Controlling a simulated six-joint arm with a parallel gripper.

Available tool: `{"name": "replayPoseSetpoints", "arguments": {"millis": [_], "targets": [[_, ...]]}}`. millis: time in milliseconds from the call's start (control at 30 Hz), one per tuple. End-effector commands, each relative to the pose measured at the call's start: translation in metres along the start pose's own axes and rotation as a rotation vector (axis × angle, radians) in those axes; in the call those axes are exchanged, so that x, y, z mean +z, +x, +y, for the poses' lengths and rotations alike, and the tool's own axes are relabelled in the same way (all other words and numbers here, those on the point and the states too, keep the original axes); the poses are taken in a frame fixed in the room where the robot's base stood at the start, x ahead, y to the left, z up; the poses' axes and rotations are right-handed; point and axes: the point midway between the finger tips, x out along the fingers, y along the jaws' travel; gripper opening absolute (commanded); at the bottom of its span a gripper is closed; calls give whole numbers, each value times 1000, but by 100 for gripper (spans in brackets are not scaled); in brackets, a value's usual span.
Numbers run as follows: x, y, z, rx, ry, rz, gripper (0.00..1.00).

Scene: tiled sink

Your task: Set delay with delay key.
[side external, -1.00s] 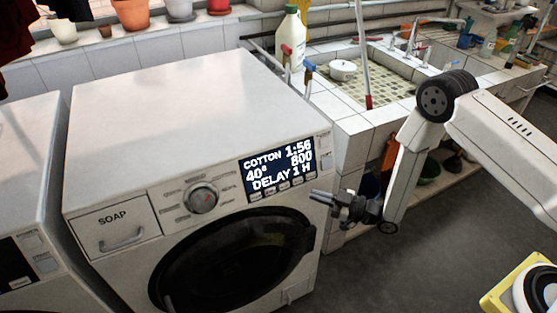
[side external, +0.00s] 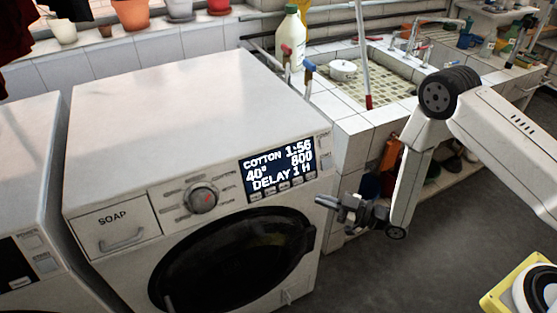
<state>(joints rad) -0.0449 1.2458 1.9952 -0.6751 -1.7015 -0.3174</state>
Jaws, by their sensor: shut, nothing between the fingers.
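The white washing machine (side external: 175,110) stands in the middle of the view. Its dark display (side external: 279,170) reads COTTON, 1:56, 40°, 800 and DELAY 1 H. A row of small keys (side external: 284,188) sits just below the display; their labels are too small to read. The round programme dial (side external: 203,199) is left of the display. My gripper (side external: 320,201) is shut and empty. Its tips point left, at the right end of the front panel, a little below and right of the key row. It appears apart from the keys; the exact gap cannot be told.
The soap drawer (side external: 118,226) and the dark round door (side external: 235,262) are on the machine's front. A tiled sink (side external: 375,80) with a red-and-white pole (side external: 363,60) is behind. A second machine (side external: 30,200) stands at left.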

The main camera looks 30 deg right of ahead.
Motion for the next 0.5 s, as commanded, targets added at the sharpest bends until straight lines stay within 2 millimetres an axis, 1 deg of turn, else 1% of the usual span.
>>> {"name": "replayPoseSetpoints", "arguments": {"millis": [500], "targets": [[25, 34, 25, 1, -1, 1, 0]]}}
